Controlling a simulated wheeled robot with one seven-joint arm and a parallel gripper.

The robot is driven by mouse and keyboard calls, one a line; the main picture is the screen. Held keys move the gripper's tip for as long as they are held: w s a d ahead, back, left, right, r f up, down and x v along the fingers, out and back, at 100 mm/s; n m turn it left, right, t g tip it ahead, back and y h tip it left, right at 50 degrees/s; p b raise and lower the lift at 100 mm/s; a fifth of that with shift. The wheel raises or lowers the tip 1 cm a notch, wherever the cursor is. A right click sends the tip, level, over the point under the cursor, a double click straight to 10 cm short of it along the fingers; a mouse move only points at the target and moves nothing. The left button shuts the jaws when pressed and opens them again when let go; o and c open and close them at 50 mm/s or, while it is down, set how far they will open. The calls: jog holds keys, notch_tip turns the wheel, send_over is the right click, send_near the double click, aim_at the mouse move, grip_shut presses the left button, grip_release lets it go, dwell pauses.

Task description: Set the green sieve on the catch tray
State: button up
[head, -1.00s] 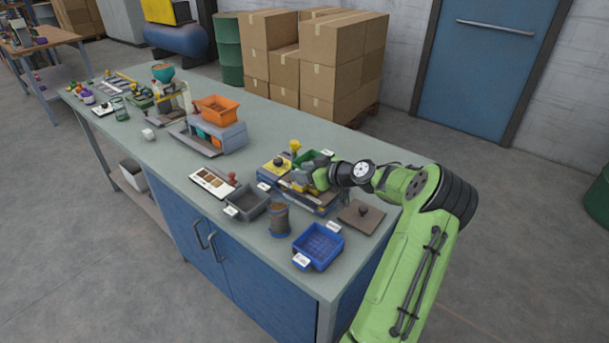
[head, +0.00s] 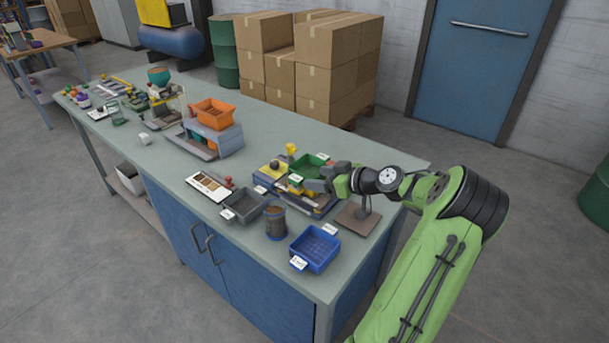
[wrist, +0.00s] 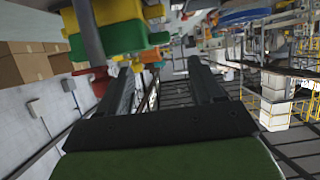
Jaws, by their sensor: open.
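The green sieve (head: 309,165) is an open green box on the far side of the bench's right end, just behind my gripper. A small white label stands at its front. My gripper (head: 316,186) is open, low over the blue-and-grey unit in front of the sieve, apart from it as far as I can tell. In the wrist view my gripper (wrist: 155,78) has nothing between its two dark fingers. A green and yellow block shows beside the left finger there; I cannot tell what it is. A dark grey open tray (head: 241,205) with a label may be the catch tray.
A blue mesh box (head: 315,249), a brown-filled jar (head: 276,223) and a dark plate (head: 350,220) with a knob stand near the front right. A yellow-topped piece (head: 291,150) is behind. An orange bin (head: 214,113) stands on a grey machine.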

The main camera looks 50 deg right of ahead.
jog(key=a+v, duration=0.1)
jog(key=v, duration=0.7)
jog(key=w+a+r+n+g, duration=0.1)
jog(key=w+a+g, duration=0.25)
jog(key=a, duration=0.85)
jog(key=w+a+r+n+g, duration=0.1)
jog(key=w+a+r+g, duration=0.2)
jog(key=a, duration=0.9)
jog(key=s+a+r+m+g+h, duration=0.1)
jog(key=s+a+r+m, duration=0.1)
jog(key=s+a, duration=1.1)
jog(key=shift+s+r+p, duration=0.15)
jog(key=shift+s+p, duration=0.1)
jog(key=shift+p, duration=0.05)
jog(key=shift+m, duration=0.5)
jog(key=s, duration=0.4)
jog(key=shift+s+f, duration=0.15)
jog(key=shift+f, duration=0.1)
jog(key=shift+a, duration=0.1)
